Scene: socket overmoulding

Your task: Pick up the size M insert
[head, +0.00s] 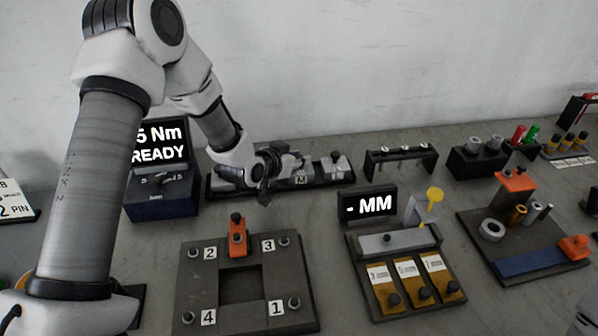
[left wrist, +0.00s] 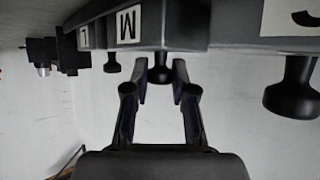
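The size M insert is a grey block with a white M label; it sits in a dark rack (head: 225,187) at the back, its label showing in the head view (head: 301,180). In the left wrist view, which looks upside down, the M insert (left wrist: 180,25) has a black knob (left wrist: 162,69). My left gripper (head: 288,164) reaches the rack from the left. Its fingers are open, and the knob shows between the fingertips in the left wrist view (left wrist: 160,75). I cannot tell whether they touch it. My right gripper is not in view.
Neighbouring inserts with knobs, one labelled L (left wrist: 85,37), flank the M insert closely. A torque display (head: 160,145) stands left of the rack. A numbered fixture plate (head: 190,275) and a gauge station with an MM display (head: 368,205) stand in front.

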